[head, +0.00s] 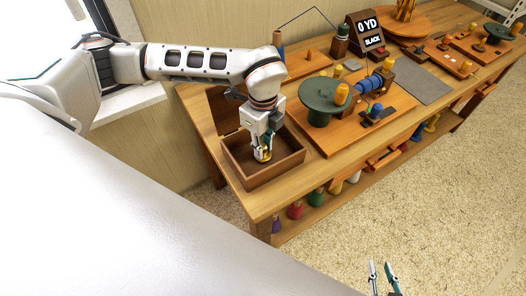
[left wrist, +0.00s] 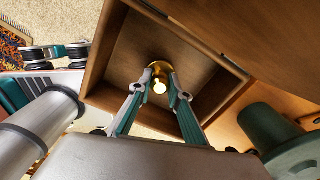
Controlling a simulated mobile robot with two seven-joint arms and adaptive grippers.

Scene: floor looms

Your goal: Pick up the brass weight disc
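The brass weight disc (left wrist: 159,72) shows gold and shiny between my left fingertips in the left wrist view. In the head view a bit of brass (head: 265,155) shows at the fingertips, low inside the wooden box. My left gripper (head: 262,154) points down into this box; its fingers also show in the left wrist view (left wrist: 159,84), one on each side of the brass. I cannot tell whether they press on it or whether it is off the box floor. My right gripper (head: 383,281) is at the bottom edge of the head view, fingers apart and empty.
The open wooden box (head: 283,172) stands at the near left end of the wooden bench (head: 267,205); its walls surround the gripper. A dark green round stand (head: 318,108) is close to the right. A black sign (head: 368,33) and grey mat (head: 422,83) lie further back.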

